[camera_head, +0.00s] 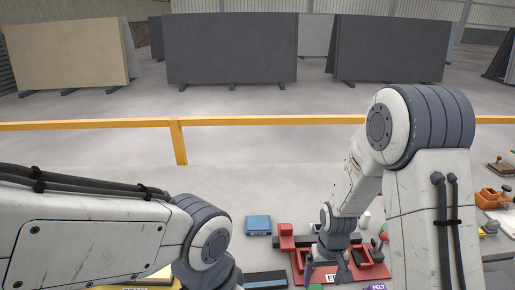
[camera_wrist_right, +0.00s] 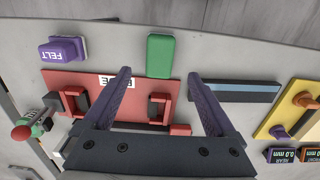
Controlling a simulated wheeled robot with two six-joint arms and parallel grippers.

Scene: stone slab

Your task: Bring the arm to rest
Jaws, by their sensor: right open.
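My right arm comes down from the right in the head view. Its gripper (camera_head: 328,272) points down over a red fixture (camera_head: 376,271). In the right wrist view the two purple-grey fingers of this gripper (camera_wrist_right: 160,76) are spread apart with nothing held between them. The red fixture (camera_wrist_right: 68,82) lies below the fingers, and a green block (camera_wrist_right: 160,56) shows between the fingertips. Whether the fingers touch the fixture cannot be told. My left arm crosses the lower left of the head view; its gripper is below the frame edge.
A purple block marked FELT (camera_wrist_right: 62,50), a dark bar with a blue strip (camera_wrist_right: 235,91) and a yellow tray (camera_wrist_right: 285,115) surround the fixture. A blue box (camera_head: 258,225) sits behind it. A yellow rail (camera_head: 270,121) runs beyond the worktop, with stone slabs (camera_head: 230,48) behind.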

